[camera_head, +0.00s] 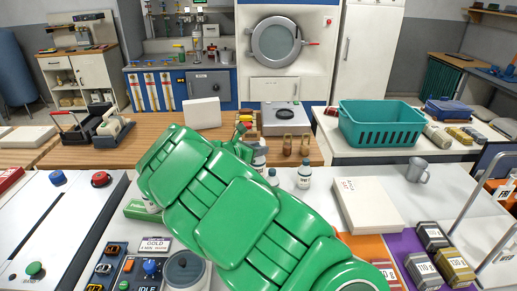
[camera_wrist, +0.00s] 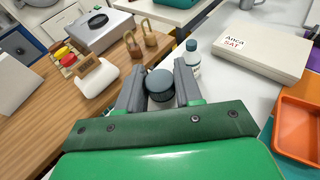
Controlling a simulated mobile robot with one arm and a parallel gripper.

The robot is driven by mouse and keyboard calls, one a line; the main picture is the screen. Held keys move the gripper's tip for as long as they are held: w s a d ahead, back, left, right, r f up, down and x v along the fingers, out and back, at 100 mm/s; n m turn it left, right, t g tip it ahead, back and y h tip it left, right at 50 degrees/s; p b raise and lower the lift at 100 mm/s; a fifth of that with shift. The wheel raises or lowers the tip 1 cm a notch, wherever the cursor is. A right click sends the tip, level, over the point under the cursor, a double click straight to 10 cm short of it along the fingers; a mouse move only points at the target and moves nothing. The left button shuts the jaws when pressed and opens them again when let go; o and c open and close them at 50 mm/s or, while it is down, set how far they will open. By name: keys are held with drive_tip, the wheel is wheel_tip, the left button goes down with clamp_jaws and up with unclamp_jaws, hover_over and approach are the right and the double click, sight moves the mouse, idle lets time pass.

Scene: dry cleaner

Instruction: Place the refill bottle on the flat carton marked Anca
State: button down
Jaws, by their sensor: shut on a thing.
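My gripper (camera_wrist: 160,84) is shut on a bottle with a dark blue-grey cap (camera_wrist: 160,82), taken as the refill bottle; its body is mostly hidden between the fingers. In the head view my green arm covers the gripper, and a bottle cap (camera_head: 273,173) shows just past the arm's edge, probably the held one. The flat white carton marked Anca (camera_head: 366,206) lies on the white counter, right of the arm. It also shows at the upper right of the wrist view (camera_wrist: 268,50), apart from my gripper. Its visible top is bare.
A second white bottle with a blue-grey cap (camera_head: 305,175) stands between the arm and the carton. A grey mug (camera_head: 418,170) stands behind the carton. Two tan padlock-shaped things (camera_head: 288,145) stand behind.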

drive_tip(key=r, duration=1)
drive_tip(key=shift+s+r, duration=0.2)
drive_tip(key=s+d+m+g+h, duration=0.15)
drive_tip(key=s+d, duration=0.45)
drive_tip(key=d, duration=0.6)
drive_tip(key=s+d+m+g+h, duration=0.15)
drive_tip(key=s+d, duration=0.35)
drive_tip(key=d, duration=0.7)
drive_tip(key=s+d+m+g, duration=0.2)
drive_tip(key=s+d, duration=0.4)
drive_tip(key=d, duration=0.6)
drive_tip(key=w+d+f, duration=0.2)
drive_tip(key=w+f, duration=0.4)
drive_tip(key=f, duration=0.3)
drive_tip(key=w+d+f, duration=0.3)
drive_tip(key=w+f, duration=0.3)
drive_tip(key=f, duration=0.3)
drive_tip(key=shift+w+d, duration=0.35)
drive_tip(key=shift+w, duration=0.05)
drive_tip(key=shift+f, duration=0.15)
